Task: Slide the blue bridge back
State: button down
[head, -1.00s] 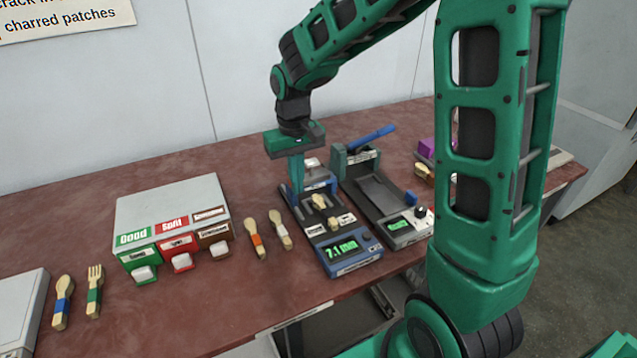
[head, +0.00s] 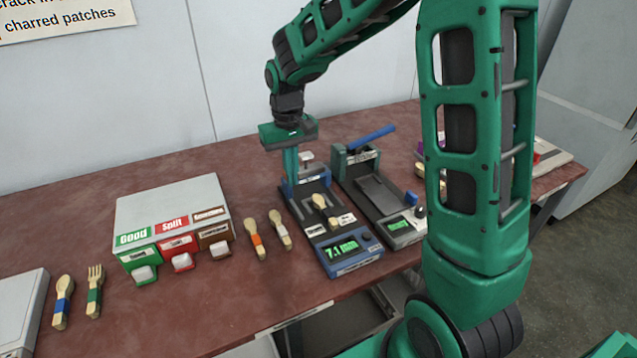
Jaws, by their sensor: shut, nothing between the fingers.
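The blue bridge (head: 314,173) spans the back end of a dark-decked device with a blue front, which reads 7.1 mm on its green display (head: 341,249). A pale knob (head: 306,157) stands at the top of the bridge. A small wooden spoon (head: 324,208) lies on the deck, in front of the bridge. My gripper (head: 291,181) points down, shut and empty, at the left side of the bridge. The fingers cover part of the bridge's left end, and I cannot tell whether they touch it.
A second device with a blue lever (head: 371,138) stands close on the right. A grey box (head: 172,208) with Good, Split and brown-labelled bins is on the left. Two spoons (head: 256,235) lie between box and device. A spoon and fork (head: 94,291) lie front left.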

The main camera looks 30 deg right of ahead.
jog(key=shift+w, duration=0.6)
jog(key=shift+s, duration=0.6)
notch_tip(320, 180, up, 7)
dwell(0.6)
dwell(0.4)
